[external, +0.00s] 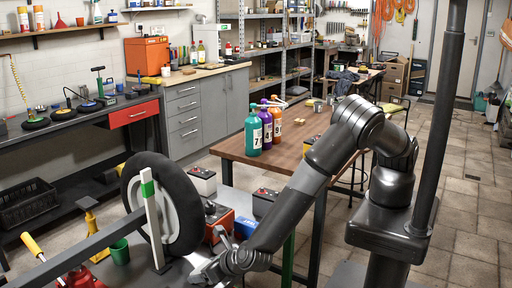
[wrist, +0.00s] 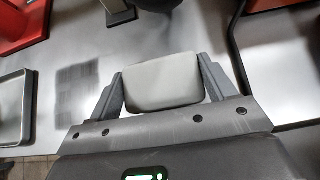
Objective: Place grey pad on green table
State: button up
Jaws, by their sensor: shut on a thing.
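My gripper (wrist: 162,75) is shut on a light grey pad (wrist: 163,84), with one finger on each side of it in the wrist view. The pad is above a smooth grey surface (wrist: 185,30). In the external view my gripper (external: 205,273) is low at the bottom centre, beside the wheel, and the pad cannot be made out there. A green upright (external: 288,262) stands at the bottom, right of my forearm. It looks like a table leg; I see no green tabletop.
A black-tyred wheel (external: 165,205) stands left of my gripper. Red-and-black batteries (external: 216,215) and a green cup (external: 120,251) are close by. A wooden table (external: 290,148) with numbered bottles stands behind. A shallow grey tray (wrist: 14,105) shows at the wrist view's left.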

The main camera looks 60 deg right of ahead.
jog(key=shift+f, duration=0.15)
jog(key=o, duration=1)
jog(key=shift+o, duration=0.2)
jog(key=shift+s+r, duration=0.3)
jog(key=shift+r, duration=0.05)
jog(key=v, duration=1.1)
jog(key=shift+s, duration=0.15)
jog(key=shift+r, duration=0.15)
